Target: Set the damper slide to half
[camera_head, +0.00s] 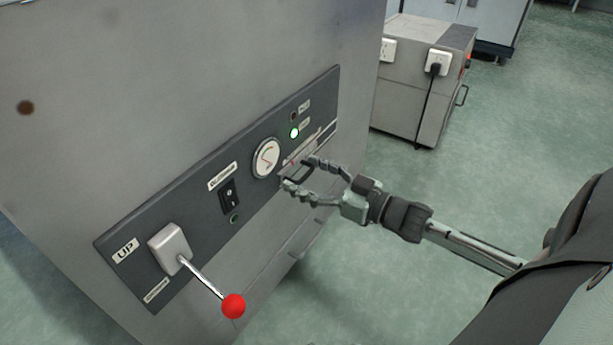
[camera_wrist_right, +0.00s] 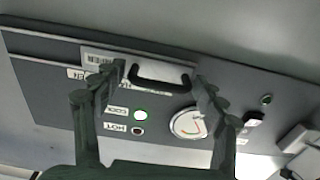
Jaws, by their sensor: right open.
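The damper slide's black handle (camera_wrist_right: 160,86) sits on the dark control panel (camera_wrist_right: 48,98), between the fingers of my right gripper (camera_wrist_right: 160,74) in the right wrist view. The fingers are spread, one on each side of the handle, and I cannot tell whether they touch it. A partly hidden label by the slide reads like OPEN. In the head view my right gripper (camera_head: 295,173) is at the panel just below the round gauge (camera_head: 266,158). There its fingers partly cover the slide, so its exact setting is unclear. My left gripper is out of view.
A lever with a red ball (camera_head: 233,306) sticks out at the panel's lower left, by an UP label. A rocker switch (camera_head: 229,196) and a lit green lamp (camera_head: 294,133) are on the panel. A grey cabinet (camera_head: 410,95) stands behind; the floor at right is open.

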